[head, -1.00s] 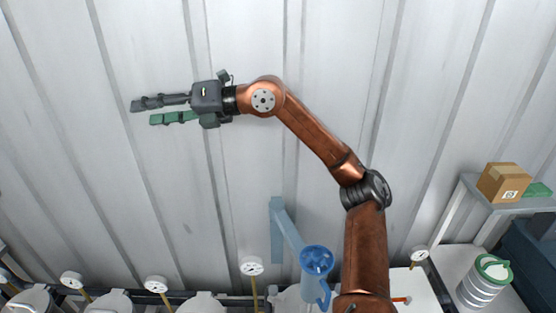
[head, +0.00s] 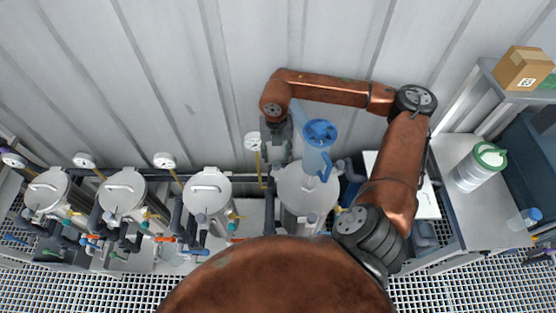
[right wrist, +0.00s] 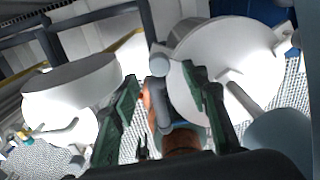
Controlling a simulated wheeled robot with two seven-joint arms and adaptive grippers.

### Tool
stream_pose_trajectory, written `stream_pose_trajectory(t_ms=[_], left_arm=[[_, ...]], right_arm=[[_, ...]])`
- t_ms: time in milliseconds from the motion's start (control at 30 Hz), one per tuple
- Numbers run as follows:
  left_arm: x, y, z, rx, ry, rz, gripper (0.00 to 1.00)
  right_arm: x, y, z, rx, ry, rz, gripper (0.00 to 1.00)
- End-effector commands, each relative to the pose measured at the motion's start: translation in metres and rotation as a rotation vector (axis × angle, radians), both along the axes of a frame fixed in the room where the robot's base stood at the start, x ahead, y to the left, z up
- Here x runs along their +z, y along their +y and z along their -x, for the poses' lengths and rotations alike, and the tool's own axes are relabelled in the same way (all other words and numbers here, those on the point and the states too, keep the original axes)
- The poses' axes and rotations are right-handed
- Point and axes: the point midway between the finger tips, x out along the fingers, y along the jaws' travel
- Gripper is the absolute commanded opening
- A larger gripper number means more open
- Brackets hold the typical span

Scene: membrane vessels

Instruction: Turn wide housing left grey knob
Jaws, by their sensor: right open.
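The wide housing (head: 294,200) looks like the broad white vessel right of three slimmer ones, partly behind a blue jug-shaped piece (head: 318,150). My right gripper (head: 275,160) points down at its upper left side, beside a pressure gauge. In the right wrist view my right gripper (right wrist: 164,112) has its two green-black fingers spread, with nothing gripped. A lidded white vessel (right wrist: 205,70) shows behind the right finger, another (right wrist: 75,88) left of the fingers. Small grey rounded parts (right wrist: 158,65) show between the fingers; I cannot tell whether one is the left grey knob. My left gripper is out of view.
Slim white vessels (head: 208,190) with pipes, gauges (head: 164,160) and coloured valves stand to the left. A side table (head: 455,200) with a white-green canister (head: 478,168) is at the right. A box (head: 524,68) sits on a shelf. The wall area above is clear.

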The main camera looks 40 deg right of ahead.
Motion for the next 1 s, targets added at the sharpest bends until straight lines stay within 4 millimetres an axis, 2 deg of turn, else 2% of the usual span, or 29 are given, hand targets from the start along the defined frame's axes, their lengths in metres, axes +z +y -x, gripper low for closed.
stream_pose_trajectory(t_ms=[100,300,667,1000], left_arm=[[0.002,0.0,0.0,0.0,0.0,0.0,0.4],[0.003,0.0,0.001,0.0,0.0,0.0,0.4],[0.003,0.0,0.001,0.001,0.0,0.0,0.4],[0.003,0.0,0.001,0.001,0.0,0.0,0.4]], right_arm=[[-0.019,0.0,0.001,0.0,0.002,-0.003,0.42],[-0.04,0.0,0.0,0.0,0.0,-0.002,0.42],[-0.045,0.0,0.0,0.001,-0.002,-0.002,0.41],[-0.045,0.0,0.0,0.001,-0.002,-0.002,0.17]])
